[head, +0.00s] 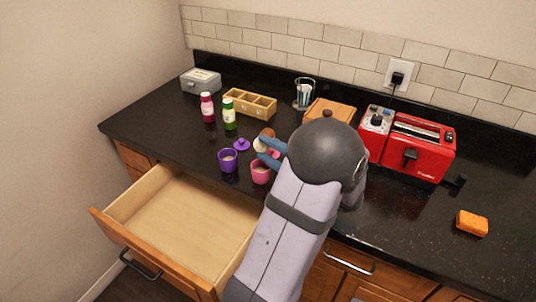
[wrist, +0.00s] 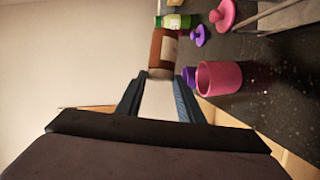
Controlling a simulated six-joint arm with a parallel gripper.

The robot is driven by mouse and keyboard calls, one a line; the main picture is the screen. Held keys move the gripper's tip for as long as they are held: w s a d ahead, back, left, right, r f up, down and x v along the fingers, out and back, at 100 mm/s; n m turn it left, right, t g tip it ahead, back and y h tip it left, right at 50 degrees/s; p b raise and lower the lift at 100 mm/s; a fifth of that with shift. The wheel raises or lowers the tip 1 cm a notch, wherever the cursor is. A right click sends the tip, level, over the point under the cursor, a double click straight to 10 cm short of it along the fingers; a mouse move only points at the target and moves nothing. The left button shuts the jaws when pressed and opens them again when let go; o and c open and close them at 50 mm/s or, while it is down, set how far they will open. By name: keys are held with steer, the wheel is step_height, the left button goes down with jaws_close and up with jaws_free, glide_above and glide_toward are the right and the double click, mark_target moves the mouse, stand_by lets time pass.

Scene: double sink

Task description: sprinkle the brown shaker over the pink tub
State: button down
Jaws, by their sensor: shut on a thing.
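The brown shaker (head: 268,133) is between the blue fingertips of my gripper (head: 266,149), just above the pink tub in the head view. In the wrist view the shaker (wrist: 162,50) is at the tips of my shut gripper (wrist: 159,84), with a pale label band. It looks tilted well away from upright, not standing like the tub. The pink tub (head: 261,175) stands open on the dark counter, close to the drawer edge. It also shows to the right of the fingers in the wrist view (wrist: 220,79). I see no grains falling.
A purple tub (head: 228,161) stands just left of the pink one. A purple lid (head: 242,145) and a pink lid (wrist: 222,14) lie behind. Red and green bottles (head: 229,115), a wooden box (head: 250,103) and a red toaster (head: 415,148) stand farther back. An open drawer (head: 180,225) is in front.

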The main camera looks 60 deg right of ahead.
steer(key=shift+f+n+t+h+b, duration=0.15)
steer(key=shift+f+n+t+b, duration=0.6)
steer(key=shift+b, duration=2.15)
steer(key=shift+f+n+t+h+b, duration=0.25)
steer(key=shift+n+b, duration=0.8)
steer(key=shift+b, duration=1.85)
step_height(320, 180, up, 4)
steer(key=shift+r, duration=0.2)
steer(key=shift+a, duration=0.1)
steer(key=shift+f, duration=2.35)
steer(key=shift+d, duration=0.3)
steer(key=shift+a+r, duration=0.15)
steer(key=shift+a, duration=0.15)
steer(key=shift+d, duration=0.15)
steer(key=shift+r, duration=0.1)
